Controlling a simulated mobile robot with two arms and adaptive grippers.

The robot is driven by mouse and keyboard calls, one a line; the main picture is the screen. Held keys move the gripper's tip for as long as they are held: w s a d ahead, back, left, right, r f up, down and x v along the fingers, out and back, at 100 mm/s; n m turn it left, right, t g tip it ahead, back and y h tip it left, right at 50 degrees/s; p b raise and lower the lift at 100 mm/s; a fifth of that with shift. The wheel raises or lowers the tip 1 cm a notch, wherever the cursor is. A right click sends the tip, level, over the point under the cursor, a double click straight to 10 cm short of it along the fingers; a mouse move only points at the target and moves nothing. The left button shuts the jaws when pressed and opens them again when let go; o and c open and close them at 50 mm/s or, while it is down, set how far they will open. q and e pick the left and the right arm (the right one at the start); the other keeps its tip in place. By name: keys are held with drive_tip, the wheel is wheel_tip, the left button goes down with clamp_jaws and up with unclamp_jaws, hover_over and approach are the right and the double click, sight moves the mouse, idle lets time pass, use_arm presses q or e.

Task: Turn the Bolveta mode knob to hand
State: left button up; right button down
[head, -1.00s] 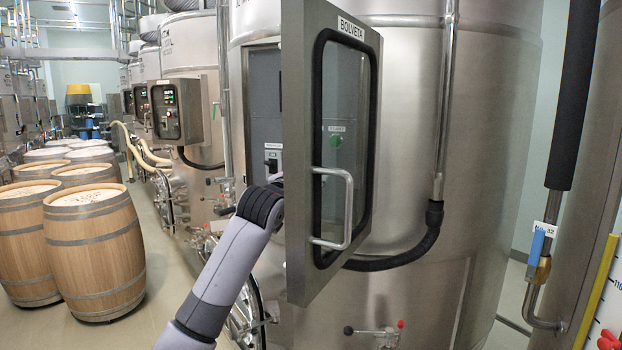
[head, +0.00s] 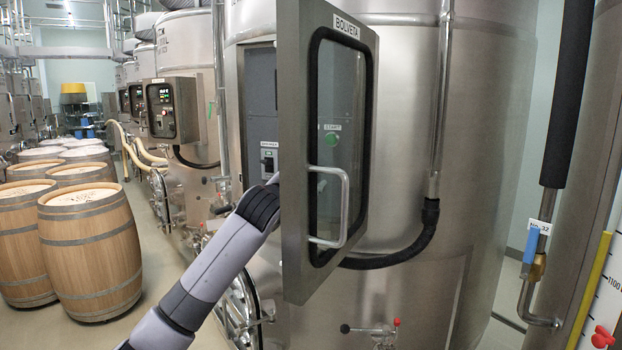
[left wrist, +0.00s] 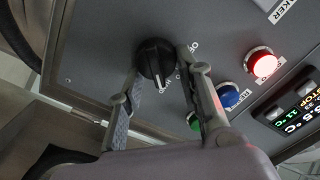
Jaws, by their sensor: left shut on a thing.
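The Bolveta cabinet door (head: 297,150) stands open in the head view. My left forearm (head: 220,262) reaches behind it, and the door hides the gripper there. In the left wrist view, a round black knob (left wrist: 155,58) sits on the grey panel (left wrist: 105,45). Its white pointer mark points down the picture, slightly right. My left gripper (left wrist: 160,66) is shut on this knob, one finger on each side. My right gripper is not in view.
A lit red button (left wrist: 263,62), a blue button (left wrist: 228,95), a partly hidden green button (left wrist: 194,122) and a display (left wrist: 300,105) are beside the knob. A breaker switch (head: 268,162) shows past the door's edge. The door handle (head: 343,205) is near my arm. Barrels (head: 90,250) stand left.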

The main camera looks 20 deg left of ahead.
use_arm(q)
drive_tip(key=shift+f, duration=0.1)
idle(0.3)
drive_tip(key=o, duration=1.1)
drive_tip(key=shift+d, duration=0.1)
drive_tip(key=s, duration=0.4)
drive_tip(key=s+a, duration=0.1)
drive_tip(key=s, duration=0.7)
drive_tip(key=shift+a, duration=0.15)
